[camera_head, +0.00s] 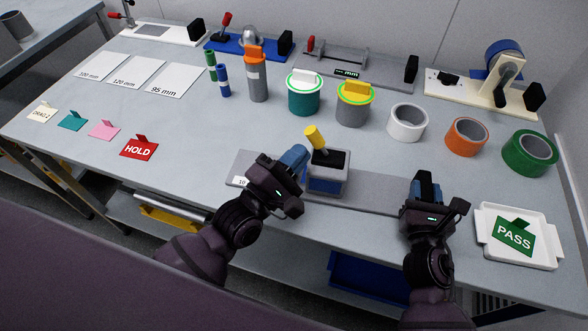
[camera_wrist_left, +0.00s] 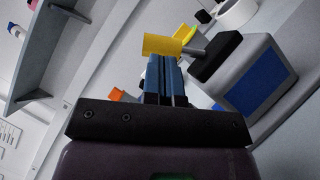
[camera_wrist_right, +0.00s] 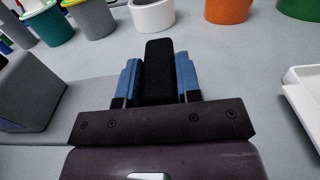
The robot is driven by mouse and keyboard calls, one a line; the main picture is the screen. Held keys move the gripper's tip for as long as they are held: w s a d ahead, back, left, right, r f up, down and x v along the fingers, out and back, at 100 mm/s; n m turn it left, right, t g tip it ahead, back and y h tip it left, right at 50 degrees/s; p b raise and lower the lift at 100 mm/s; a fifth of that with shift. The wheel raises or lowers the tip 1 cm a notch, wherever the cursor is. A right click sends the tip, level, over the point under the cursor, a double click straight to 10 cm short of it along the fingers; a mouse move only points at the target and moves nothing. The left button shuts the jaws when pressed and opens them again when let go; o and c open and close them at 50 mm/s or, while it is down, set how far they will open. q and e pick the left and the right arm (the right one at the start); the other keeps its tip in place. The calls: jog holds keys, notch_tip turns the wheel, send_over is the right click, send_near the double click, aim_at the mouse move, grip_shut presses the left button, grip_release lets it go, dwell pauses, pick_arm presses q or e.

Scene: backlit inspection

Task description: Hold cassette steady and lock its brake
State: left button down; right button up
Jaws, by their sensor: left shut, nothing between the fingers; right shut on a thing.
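The cassette is a grey box (camera_head: 327,183) with a blue panel, on a long grey base plate (camera_head: 375,194) near the table's front edge. Its brake lever has a yellow end (camera_head: 315,138) and leans left from a black top slot. My left gripper (camera_head: 297,156) is shut and empty, just left of the lever; in the left wrist view the yellow end (camera_wrist_left: 162,45) crosses the fingertips (camera_wrist_left: 166,62), and contact is unclear. My right gripper (camera_head: 424,182) is shut on a black block (camera_wrist_right: 158,72) at the plate's right end, seen between its fingers in the right wrist view.
A white tray (camera_head: 484,249) with a green PASS tag (camera_head: 513,237) stands at the right. Rolls, cups and bottles line the middle, including a white roll (camera_head: 407,122). Other fixtures stand behind.

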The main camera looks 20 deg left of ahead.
pick_arm(q)
jog(key=shift+w+d+r, duration=0.15)
jog(key=shift+w+d, duration=0.15)
jog(key=shift+w, duration=0.35)
pick_arm(e)
jog(key=shift+s+f, duration=0.1)
jog(key=shift+f, duration=0.2)
pick_arm(q)
jog(key=shift+d+r+m+g, duration=0.15)
jog(key=shift+m+g, duration=0.25)
jog(key=shift+m, duration=0.3)
jog(key=shift+d+r+m+g, duration=0.2)
jog(key=shift+m+g, duration=0.3)
jog(key=shift+m, duration=0.2)
jog(key=shift+d+r+m, duration=0.3)
jog(key=shift+d, duration=0.15)
jog(key=shift+w+d+r+m+g, duration=0.1)
jog(key=shift+d+r+m+g, duration=0.2)
jog(key=shift+d+m+g, duration=0.4)
jog(key=d+m+g, duration=0.1)
jog(key=d+m+y, duration=0.1)
jog(key=m, duration=0.1)
jog(key=shift+w+r+m+g, duration=0.2)
jog(key=shift+m+g, duration=0.1)
jog(key=shift+g, duration=0.1)
jog(key=shift+d+f+m+g+y, duration=0.15)
jog(key=shift+d+m+g+y, duration=0.25)
jog(key=shift+d+m+y, duration=0.45)
